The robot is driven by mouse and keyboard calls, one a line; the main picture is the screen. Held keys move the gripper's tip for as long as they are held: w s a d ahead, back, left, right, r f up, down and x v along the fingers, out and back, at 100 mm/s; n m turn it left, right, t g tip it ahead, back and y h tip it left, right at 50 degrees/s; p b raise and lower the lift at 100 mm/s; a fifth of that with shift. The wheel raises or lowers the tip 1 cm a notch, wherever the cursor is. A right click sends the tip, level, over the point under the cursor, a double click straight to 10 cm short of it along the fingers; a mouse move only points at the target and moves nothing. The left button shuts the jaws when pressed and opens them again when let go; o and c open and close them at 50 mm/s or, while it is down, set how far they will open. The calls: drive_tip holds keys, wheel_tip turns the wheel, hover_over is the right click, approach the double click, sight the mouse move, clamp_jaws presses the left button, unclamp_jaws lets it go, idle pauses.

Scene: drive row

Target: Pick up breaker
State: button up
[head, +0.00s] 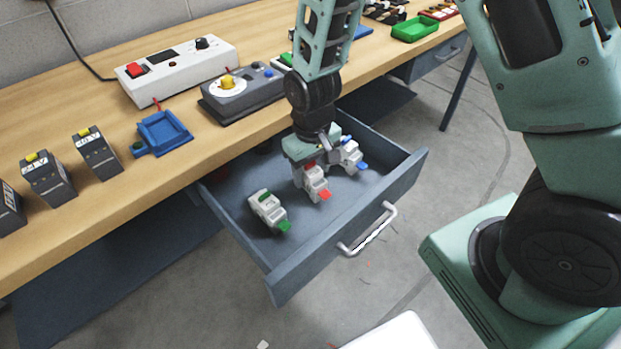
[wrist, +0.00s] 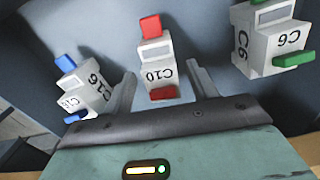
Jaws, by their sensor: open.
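Three white breakers lie in the open blue-grey drawer (head: 345,230). The red-marked breaker, labelled C10 (head: 314,183), is the middle one; it also shows in the wrist view (wrist: 157,66). The blue-marked breaker, labelled C16 (head: 350,155), is beyond it and shows at the left in the wrist view (wrist: 84,91). The green-marked breaker, labelled C6 (head: 267,208), is apart at the left and shows at the right in the wrist view (wrist: 268,38). My gripper (wrist: 162,80) is open, with its fingers on either side of the red-marked breaker's near end. I cannot tell whether they touch it.
The drawer's front with its metal handle (head: 368,228) and side walls surround the breakers. The wooden bench top (head: 100,120) overhangs the drawer's back. On it stand dark blocks (head: 47,178), a blue tray (head: 163,131) and a white control box (head: 175,68). The drawer's front left floor is clear.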

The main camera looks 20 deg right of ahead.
wheel_tip(320, 180, down, 3)
drive_tip(key=shift+s+a+f, duration=0.1)
drive_tip(key=shift+f, duration=0.05)
drive_tip(key=c, duration=1.2)
